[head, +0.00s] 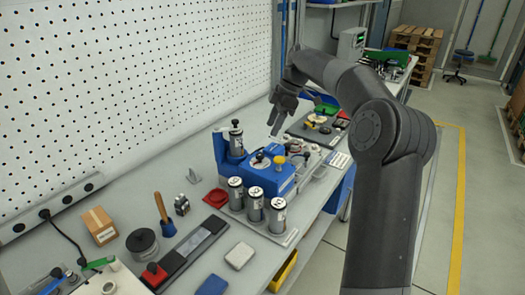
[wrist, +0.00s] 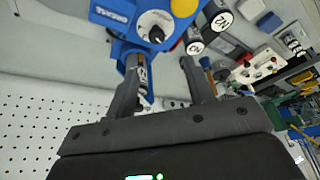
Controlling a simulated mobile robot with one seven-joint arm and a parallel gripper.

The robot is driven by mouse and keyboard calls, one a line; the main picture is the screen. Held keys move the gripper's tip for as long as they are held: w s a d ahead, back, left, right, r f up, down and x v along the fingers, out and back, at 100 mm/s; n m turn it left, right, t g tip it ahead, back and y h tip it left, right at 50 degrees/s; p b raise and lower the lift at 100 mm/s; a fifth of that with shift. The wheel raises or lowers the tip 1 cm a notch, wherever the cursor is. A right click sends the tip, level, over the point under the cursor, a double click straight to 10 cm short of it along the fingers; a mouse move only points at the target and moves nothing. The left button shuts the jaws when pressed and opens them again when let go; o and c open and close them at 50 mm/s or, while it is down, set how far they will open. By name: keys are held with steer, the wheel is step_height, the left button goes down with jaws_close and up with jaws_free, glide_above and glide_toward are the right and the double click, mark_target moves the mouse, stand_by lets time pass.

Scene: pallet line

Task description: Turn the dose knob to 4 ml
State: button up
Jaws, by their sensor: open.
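The blue dosing device (head: 226,160) stands mid-bench in the head view, and it fills the top of the wrist view (wrist: 108,12). Its black dose knob (head: 259,156) sits on a white dial on top; the knob (wrist: 156,35) and dial (wrist: 150,20) also show in the wrist view. The dial marks are too small to read. A yellow knob (head: 279,160) is beside it, also in the wrist view (wrist: 184,7). My gripper (head: 276,122) is open and empty, above and behind the device, apart from the knob. Its fingers (wrist: 161,62) show in the wrist view.
A canister (head: 237,142) stands in the device; several more (head: 255,204) stand in front on a rack. A dark tray of parts (head: 318,130) lies beyond the device. The pegboard wall (head: 130,80) bounds the bench.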

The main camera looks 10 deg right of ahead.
mark_target(261, 155)
steer(key=x, duration=1.1)
steer(key=shift+w+d, duration=0.1)
steer(key=shift+w, duration=0.15)
steer(key=c, duration=1)
